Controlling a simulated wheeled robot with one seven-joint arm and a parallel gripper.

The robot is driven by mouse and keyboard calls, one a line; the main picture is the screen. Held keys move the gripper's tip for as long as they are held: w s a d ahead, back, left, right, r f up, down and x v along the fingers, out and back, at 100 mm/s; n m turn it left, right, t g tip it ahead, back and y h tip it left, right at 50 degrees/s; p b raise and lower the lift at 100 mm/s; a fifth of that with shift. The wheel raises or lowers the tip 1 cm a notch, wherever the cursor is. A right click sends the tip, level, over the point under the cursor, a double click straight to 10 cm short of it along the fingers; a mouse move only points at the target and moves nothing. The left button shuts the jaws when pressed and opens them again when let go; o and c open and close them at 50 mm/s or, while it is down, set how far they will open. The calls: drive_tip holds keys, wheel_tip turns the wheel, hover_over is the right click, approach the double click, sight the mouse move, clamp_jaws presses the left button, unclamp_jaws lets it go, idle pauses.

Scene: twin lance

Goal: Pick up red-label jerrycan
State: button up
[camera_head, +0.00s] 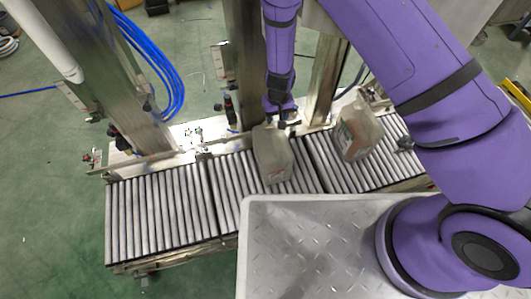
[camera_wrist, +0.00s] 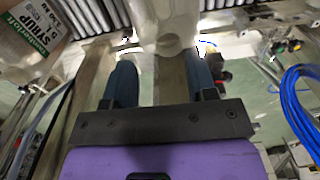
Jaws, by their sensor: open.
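One pale jerrycan (camera_head: 272,153) stands on the roller conveyor in the head view, with a small, faint reddish patch low on its front. My gripper (camera_head: 283,122) is at its upper back edge. In the wrist view, my gripper's blue fingers (camera_wrist: 160,62) are apart. The pale top of this jerrycan (camera_wrist: 165,22) shows ahead, between and just beyond the fingertips; I cannot tell whether they touch. A second jerrycan (camera_head: 357,130) stands to the right. Its printed label with a green band shows at the wrist view's upper left (camera_wrist: 35,38).
The roller conveyor (camera_head: 160,215) is bare on its left part. Steel posts (camera_head: 240,60) rise behind it, close to my arm. Blue hoses (camera_head: 170,80) hang at the back left. A grey tread-plate surface (camera_head: 300,250) lies in front.

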sight(274, 135)
drive_tip(key=shift+s+a+f, duration=0.1)
drive_tip(key=shift+f, duration=0.45)
drive_tip(key=shift+s+a+f, duration=0.1)
drive_tip(key=shift+f, duration=0.45)
wheel_tip(274, 135, down, 11)
drive_tip(key=shift+w+a+r, duration=0.15)
drive_tip(key=shift+r, duration=0.05)
drive_tip(key=shift+c, duration=0.2)
clamp_jaws()
